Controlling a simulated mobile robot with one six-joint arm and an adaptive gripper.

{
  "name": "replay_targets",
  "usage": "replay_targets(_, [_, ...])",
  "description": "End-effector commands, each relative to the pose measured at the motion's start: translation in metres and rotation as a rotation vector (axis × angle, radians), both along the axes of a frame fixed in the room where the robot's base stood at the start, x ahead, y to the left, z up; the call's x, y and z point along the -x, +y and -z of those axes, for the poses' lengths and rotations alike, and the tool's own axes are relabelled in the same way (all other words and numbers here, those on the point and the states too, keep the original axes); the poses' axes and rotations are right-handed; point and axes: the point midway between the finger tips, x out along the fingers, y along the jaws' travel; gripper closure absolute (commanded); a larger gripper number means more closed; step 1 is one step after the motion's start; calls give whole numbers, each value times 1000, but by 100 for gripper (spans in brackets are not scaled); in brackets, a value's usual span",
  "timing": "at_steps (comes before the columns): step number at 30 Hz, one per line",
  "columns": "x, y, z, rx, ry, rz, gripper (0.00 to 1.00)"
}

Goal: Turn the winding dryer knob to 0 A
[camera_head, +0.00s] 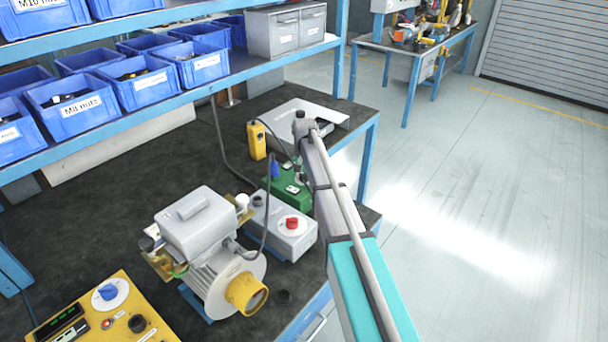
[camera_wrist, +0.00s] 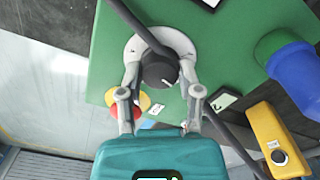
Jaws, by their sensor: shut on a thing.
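A green box (camera_head: 288,198) stands on the bench, partly hidden behind my arm in the head view. In the wrist view its green top face (camera_wrist: 115,60) carries a black knob (camera_wrist: 159,70) in the middle of a pale round dial (camera_wrist: 183,42). My gripper (camera_wrist: 160,76) is shut on the black knob, one finger on each side. A white mark shows on the knob's lower right part. The dial's figures are too small to read, and the fingers cover part of it.
Beside the knob are a red button (camera_wrist: 127,110) on yellow and a blue plug (camera_wrist: 298,75). A yellow device (camera_head: 257,140) stands behind the box. Dark cables pass close by.

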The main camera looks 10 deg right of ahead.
Motion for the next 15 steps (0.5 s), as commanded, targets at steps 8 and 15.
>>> replay_targets(8, [-1, 0, 0, -1, -1, -261, 100])
replay_targets(15, [-1, 0, 0, -1, -1, -489, 100])
